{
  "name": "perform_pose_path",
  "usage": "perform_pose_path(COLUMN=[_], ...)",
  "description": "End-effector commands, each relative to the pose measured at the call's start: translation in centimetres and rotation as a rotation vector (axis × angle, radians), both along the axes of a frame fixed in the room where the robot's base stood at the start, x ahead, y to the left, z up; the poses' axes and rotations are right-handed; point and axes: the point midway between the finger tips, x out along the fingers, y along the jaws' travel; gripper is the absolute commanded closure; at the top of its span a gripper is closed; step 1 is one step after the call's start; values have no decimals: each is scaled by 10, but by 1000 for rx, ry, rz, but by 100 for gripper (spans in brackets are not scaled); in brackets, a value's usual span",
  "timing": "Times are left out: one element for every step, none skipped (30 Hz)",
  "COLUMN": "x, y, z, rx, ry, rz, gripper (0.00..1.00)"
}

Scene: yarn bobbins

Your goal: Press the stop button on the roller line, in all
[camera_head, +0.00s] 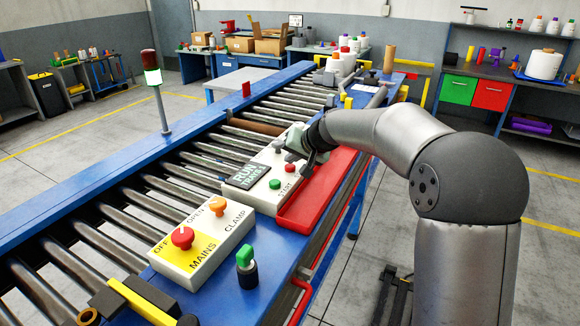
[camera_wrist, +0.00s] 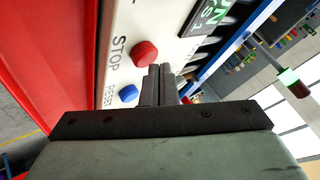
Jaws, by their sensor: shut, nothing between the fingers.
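The red stop button (camera_wrist: 145,54) is on a pale panel, beside the printed word STOP, in the wrist view. A blue button (camera_wrist: 129,94) labelled RESET sits near it. My gripper (camera_wrist: 161,68) is shut and empty, its dark fingertips close beside the red button; I cannot tell whether they touch it. In the head view my gripper (camera_head: 305,140) is over the far end of the control box (camera_head: 262,196), hiding part of it. The box has a green button (camera_head: 274,184) near the word START and a display (camera_head: 246,176) reading RUN.
A red tray (camera_head: 318,192) lies along the right side of the box. A nearer box (camera_head: 196,252) carries a red MAINS knob (camera_head: 182,237) and an orange CLAMP knob (camera_head: 217,205). A signal post (camera_head: 153,77) with its green light lit rises behind the rollers (camera_head: 190,170).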

Motion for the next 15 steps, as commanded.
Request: perform_pose_path(x=[0,0,0,0,0,0,0,0,0,0,0,0,0,0,0], y=[0,0,0,0,0,0,0,0,0,0,0,0,0,0,0], z=[-1,-1,-2,-2,-2,-3,-3,-3,-4,-4,-5,-5,-5,-6,-6], rx=[0,0,0,0,0,0,0,0,0,0,0,0,0,0,0], ry=[0,0,0,0,0,0,0,0,0,0,0,0,0,0,0], rz=[0,0,0,0,0,0,0,0,0,0,0,0,0,0,0], gripper=[100,100,100,100,100,100,100,100,100,100,100,100,100,100,100])
